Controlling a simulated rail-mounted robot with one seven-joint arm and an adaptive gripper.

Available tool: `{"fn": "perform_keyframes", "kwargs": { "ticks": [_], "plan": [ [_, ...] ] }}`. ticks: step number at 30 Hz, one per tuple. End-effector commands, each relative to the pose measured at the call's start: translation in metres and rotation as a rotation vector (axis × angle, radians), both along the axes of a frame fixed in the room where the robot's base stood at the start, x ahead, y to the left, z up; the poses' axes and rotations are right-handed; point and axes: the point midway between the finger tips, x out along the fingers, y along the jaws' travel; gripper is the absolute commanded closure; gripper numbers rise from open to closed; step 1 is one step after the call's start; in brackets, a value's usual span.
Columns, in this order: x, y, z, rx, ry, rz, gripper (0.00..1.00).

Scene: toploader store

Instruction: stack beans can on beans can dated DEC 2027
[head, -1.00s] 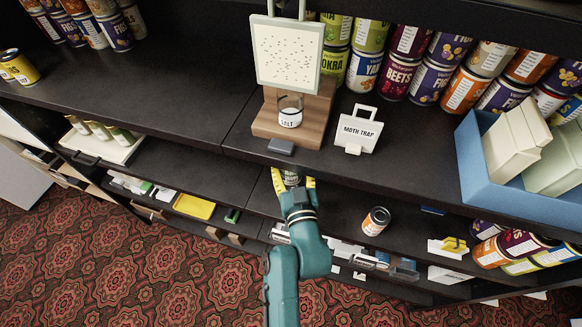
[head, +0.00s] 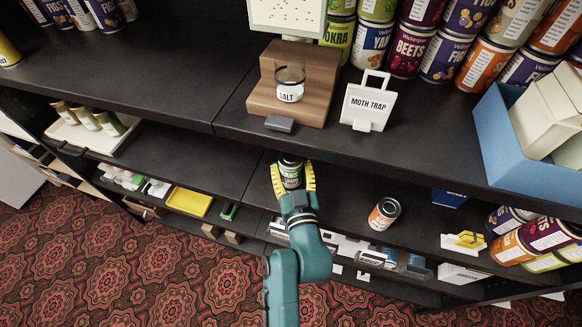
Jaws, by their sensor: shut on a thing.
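My gripper (head: 293,180), with yellow fingers, is shut on a can (head: 290,174) with a dark green label and a dark top. Part of the label's lettering shows and looks like "BEANS", but no date can be read. The held can is upright, at the front of the middle shelf, under the edge of the upper shelf. I cannot tell whether it touches anything below it. A small can with an orange and white label (head: 384,214) stands to its right on the same shelf; its lettering is too small to read. No DEC 2027 date is legible.
Above stand a wooden stand (head: 301,94) with a salt jar (head: 289,84) and a white moth trap sign (head: 367,103). A blue crate (head: 490,135) is at the right. Several cans (head: 530,236) lie at the lower right. The shelf between the held can and the orange can is clear.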

Motion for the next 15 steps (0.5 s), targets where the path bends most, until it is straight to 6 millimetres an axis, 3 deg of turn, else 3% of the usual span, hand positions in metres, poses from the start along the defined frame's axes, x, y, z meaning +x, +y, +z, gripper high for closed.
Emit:
{"fn": "perform_keyframes", "kwargs": {
  "ticks": [14, 15],
  "plan": [
    [0.0003, -0.0001, -0.0059, 0.000, -0.004, 0.000, 0.79],
    [0.0003, -0.0001, -0.0060, 0.000, -0.004, 0.000, 0.33]
  ]
}}
